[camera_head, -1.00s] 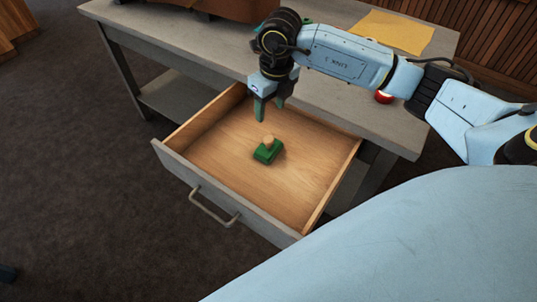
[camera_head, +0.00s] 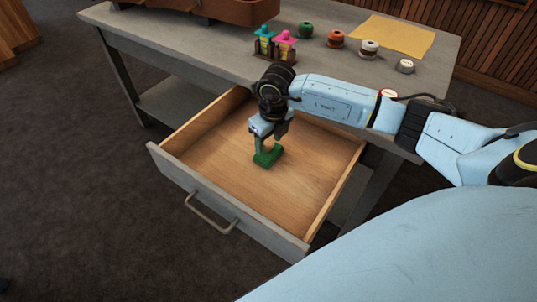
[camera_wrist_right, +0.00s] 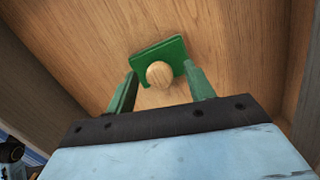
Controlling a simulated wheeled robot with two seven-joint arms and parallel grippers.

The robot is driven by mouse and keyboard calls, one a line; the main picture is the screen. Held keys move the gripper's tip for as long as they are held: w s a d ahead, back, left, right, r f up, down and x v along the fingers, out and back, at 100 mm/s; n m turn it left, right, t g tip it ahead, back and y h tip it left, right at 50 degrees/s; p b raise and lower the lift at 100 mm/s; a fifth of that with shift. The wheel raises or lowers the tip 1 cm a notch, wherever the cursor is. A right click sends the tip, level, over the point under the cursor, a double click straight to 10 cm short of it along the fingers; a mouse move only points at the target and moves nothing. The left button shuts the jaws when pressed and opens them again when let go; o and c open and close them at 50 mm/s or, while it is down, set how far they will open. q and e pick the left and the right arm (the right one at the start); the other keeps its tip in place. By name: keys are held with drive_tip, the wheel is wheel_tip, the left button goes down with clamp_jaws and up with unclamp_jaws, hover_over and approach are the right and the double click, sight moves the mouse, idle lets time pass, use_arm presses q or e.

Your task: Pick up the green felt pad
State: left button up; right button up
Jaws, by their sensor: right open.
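The green felt pad (camera_head: 268,157) lies on the wooden floor of the open drawer. In the right wrist view the pad (camera_wrist_right: 174,49) is a green slab with a round wooden knob (camera_wrist_right: 159,74) on top. My right gripper (camera_head: 266,148) points down into the drawer, right over the pad. In the wrist view its two green fingers (camera_wrist_right: 160,85) are open, one on each side of the knob, with a gap around it. In the head view the gripper hides most of the knob. My left gripper is not in view.
The drawer (camera_head: 320,215) has raised walls around the pad, with clear floor on all sides. Above it, the grey bench top (camera_head: 180,45) holds a small rack with pink and teal items (camera_head: 275,42), several small spools, a yellow cloth (camera_head: 392,35) and a brown case (camera_head: 235,10).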

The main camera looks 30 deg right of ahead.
sight(268, 142)
drive_tip(key=shift+w+f, duration=0.1)
drive_tip(key=shift+f, duration=0.6)
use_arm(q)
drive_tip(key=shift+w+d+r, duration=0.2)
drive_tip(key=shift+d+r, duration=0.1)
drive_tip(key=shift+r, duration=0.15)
use_arm(e)
drive_tip(key=shift+c, duration=0.2)
drive_tip(key=c, duration=1)
drive_tip(key=shift+c, duration=0.2)
